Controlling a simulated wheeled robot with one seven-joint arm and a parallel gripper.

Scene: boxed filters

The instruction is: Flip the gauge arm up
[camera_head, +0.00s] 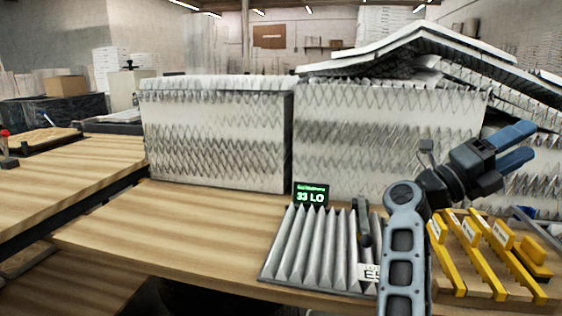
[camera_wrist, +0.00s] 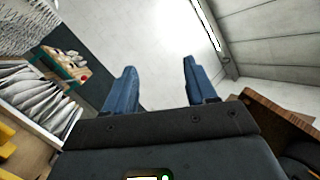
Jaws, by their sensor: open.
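A dark grey bar, which looks like the gauge arm (camera_head: 363,222), stands at the right side of a grey pleated piece (camera_head: 305,245) on the bench in the head view. Whether it is raised or lowered is hard to tell. A small black display (camera_head: 311,195) reads "33 LO" in green behind the pleats. My gripper (camera_head: 531,144) is raised at the right, with its blue fingers pointing right, well away from the bar. In the wrist view my gripper (camera_wrist: 156,66) is open with nothing between its fingers. My arm hides part of the bench beside the bar.
Yellow bars (camera_head: 473,255) lie right of my arm. Large pleated filters (camera_head: 215,140) stand along the back of the bench, with more stacked at the back right. The wooden bench top (camera_head: 170,225) is clear at left. A white label (camera_head: 369,272) sits near the bar's base.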

